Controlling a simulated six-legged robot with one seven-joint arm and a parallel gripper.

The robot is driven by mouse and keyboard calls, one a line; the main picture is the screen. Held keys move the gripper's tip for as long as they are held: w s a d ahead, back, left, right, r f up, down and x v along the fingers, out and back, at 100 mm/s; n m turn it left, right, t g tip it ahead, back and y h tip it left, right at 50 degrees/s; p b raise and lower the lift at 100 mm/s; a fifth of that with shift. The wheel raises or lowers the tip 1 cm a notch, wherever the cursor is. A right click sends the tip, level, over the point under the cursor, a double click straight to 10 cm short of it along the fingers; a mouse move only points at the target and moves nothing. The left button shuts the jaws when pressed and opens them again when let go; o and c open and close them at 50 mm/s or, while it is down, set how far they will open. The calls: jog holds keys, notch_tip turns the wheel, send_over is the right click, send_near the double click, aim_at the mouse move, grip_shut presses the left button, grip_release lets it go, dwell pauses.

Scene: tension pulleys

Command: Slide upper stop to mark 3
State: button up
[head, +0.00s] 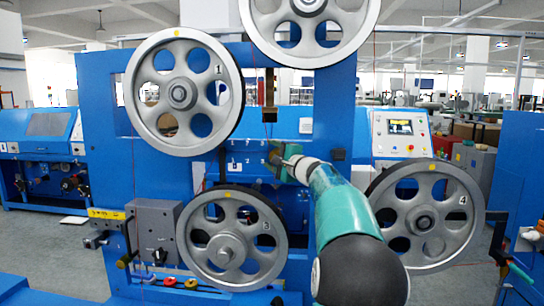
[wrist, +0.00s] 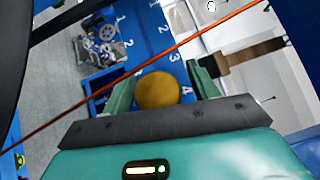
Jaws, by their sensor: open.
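My gripper (head: 284,157) reaches up to the blue panel in the middle of the machine in the head view. In the wrist view my gripper (wrist: 162,90) is open, its two green fingers on either side of a round brownish-yellow knob (wrist: 158,91). I cannot tell whether the fingers touch it. The knob appears to be the stop, though its mount is hidden. White numerals run in two rows on the blue panel (wrist: 150,40). The knob lies near a 4, and the mark 3 (wrist: 172,57) shows just beyond it.
A thin orange line (wrist: 130,75) crosses diagonally in front of the wrist view. Large grey pulleys surround the panel: upper left (head: 180,95), top (head: 308,30), lower middle (head: 232,240) and right (head: 425,218). A brown and black hanging piece (head: 269,115) is just above my gripper.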

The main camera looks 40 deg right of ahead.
jog(key=shift+w, duration=0.2)
grip_shut()
jog(key=w+a, duration=0.1)
jog(key=w, duration=0.1)
jog(key=w+a, duration=0.2)
jog(key=shift+a, duration=0.15)
grip_release()
jog(key=shift+s, duration=0.2)
jog(key=s+a+f, duration=0.1)
jog(key=s, duration=1.2)
jog(key=shift+s+a+f, duration=0.2)
